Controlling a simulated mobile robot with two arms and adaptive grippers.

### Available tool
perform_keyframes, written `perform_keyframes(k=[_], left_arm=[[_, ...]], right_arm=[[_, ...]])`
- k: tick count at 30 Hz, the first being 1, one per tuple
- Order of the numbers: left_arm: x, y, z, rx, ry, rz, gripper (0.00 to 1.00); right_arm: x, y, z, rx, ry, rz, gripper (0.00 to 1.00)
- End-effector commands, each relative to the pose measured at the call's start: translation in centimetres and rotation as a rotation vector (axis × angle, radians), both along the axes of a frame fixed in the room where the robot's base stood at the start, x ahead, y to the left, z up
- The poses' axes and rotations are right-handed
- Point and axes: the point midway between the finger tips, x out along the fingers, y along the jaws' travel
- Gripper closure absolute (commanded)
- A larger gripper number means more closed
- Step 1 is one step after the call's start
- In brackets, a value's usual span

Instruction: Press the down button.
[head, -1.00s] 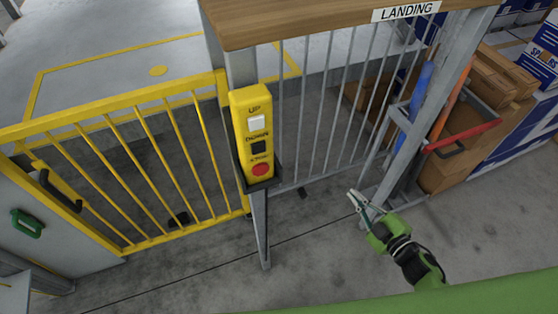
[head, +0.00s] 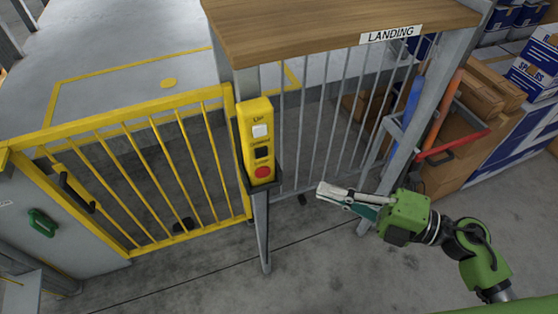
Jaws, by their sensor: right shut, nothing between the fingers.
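The yellow control box (head: 257,114) stands upright on a grey post in the middle of the head view. It has a white button (head: 260,131) marked UP at the top, a black down button (head: 261,152) in the middle and a red button (head: 263,172) at the bottom. My right gripper (head: 321,190) is shut and empty. It is to the right of the box and a little lower in the picture, apart from it, with its fingers pointing left. My left gripper is not in view.
A yellow barred gate (head: 150,122) is left of the box. Grey railings (head: 335,120) under a wooden top (head: 330,27) marked LANDING stand behind and right. Cardboard boxes (head: 492,88) and a red-handled cart (head: 455,146) are at the right. The floor in front is clear.

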Motion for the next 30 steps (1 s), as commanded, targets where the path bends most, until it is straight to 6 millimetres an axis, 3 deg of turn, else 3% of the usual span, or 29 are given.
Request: perform_keyframes(k=[8, 18, 24, 30], left_arm=[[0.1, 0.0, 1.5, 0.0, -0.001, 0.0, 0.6], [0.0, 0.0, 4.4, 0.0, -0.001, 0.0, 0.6], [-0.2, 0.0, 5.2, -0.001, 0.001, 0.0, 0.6], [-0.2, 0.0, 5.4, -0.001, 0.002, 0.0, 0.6]], right_arm=[[1.3, 2.5, 0.5, 0.005, -0.004, 0.0, 1.0], [4.6, 9.0, 0.6, 0.007, -0.001, -0.001, 1.0], [7.4, 9.8, 0.3, 0.004, 0.0, -0.004, 1.0], [8.4, 10.1, 0.1, 0.001, 0.0, -0.002, 1.0]])
